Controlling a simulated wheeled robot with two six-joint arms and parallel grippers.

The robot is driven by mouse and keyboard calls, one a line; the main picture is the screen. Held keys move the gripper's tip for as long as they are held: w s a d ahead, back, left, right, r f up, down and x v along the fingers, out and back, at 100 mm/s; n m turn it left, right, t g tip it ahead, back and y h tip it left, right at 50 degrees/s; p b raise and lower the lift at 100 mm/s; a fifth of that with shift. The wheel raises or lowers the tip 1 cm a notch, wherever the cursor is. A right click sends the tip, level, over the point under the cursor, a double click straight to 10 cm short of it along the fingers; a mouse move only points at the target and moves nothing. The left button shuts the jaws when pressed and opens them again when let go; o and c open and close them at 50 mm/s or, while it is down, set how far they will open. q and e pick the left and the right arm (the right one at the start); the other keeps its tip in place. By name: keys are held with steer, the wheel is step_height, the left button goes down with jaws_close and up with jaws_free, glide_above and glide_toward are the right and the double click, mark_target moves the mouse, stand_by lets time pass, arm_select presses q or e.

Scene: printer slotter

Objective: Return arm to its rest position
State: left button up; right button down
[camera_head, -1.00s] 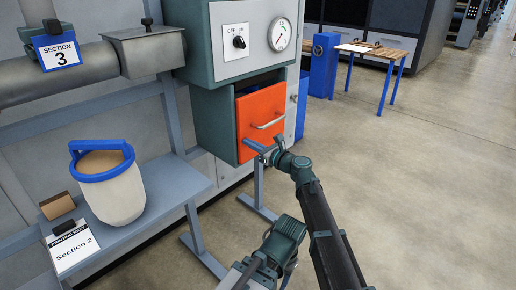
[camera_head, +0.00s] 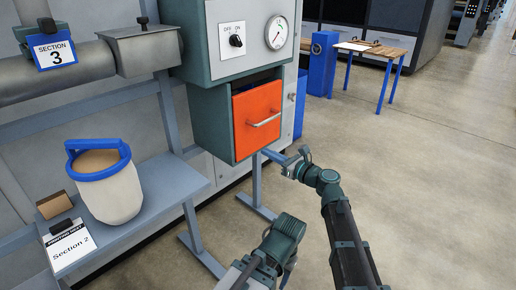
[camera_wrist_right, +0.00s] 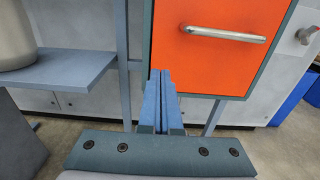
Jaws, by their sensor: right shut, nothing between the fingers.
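My right gripper (camera_head: 272,155) is shut and empty, just below and to the right of the orange drawer (camera_head: 257,119) in the head view. In the right wrist view, the two blue fingers of my right gripper (camera_wrist_right: 160,98) lie together with nothing between them. The orange drawer (camera_wrist_right: 210,62) with its metal handle (camera_wrist_right: 224,34) is ahead, and the fingers are apart from the handle. My right arm (camera_head: 345,235) reaches in from the lower right. Part of another arm of mine shows at the bottom middle, but no left gripper shows.
A wooden table (camera_head: 378,45) stands far back. The floor at right is clear.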

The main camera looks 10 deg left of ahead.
steer(key=shift+v, duration=1.3)
steer(key=s+d+f+n+g+h, duration=0.3)
steer(key=s+d+f+n+h, duration=0.15)
steer(key=s+f+n, duration=0.2)
steer(key=s+d+f+n+g+h, duration=0.2)
steer(key=s+d+f+n+h, duration=0.1)
steer(key=s+d+f+n, duration=0.4)
steer(key=s+d+f+n+g+h, duration=0.2)
steer(key=s+d+f+n+h, duration=0.25)
steer(key=d, duration=0.45)
steer(key=s+d+f+n+g+h, duration=0.1)
steer(key=s+d+f+n+h, duration=0.4)
steer(key=d, duration=0.4)
steer(key=s+a+r+n+g, duration=0.1)
steer(key=s+a+n, duration=0.4)
steer(key=a, duration=0.6)
step_height(320, 180, up, 29)
steer(key=p, duration=2.9)
steer(key=shift+s+a, duration=0.25)
steer(key=shift+a, duration=0.2)
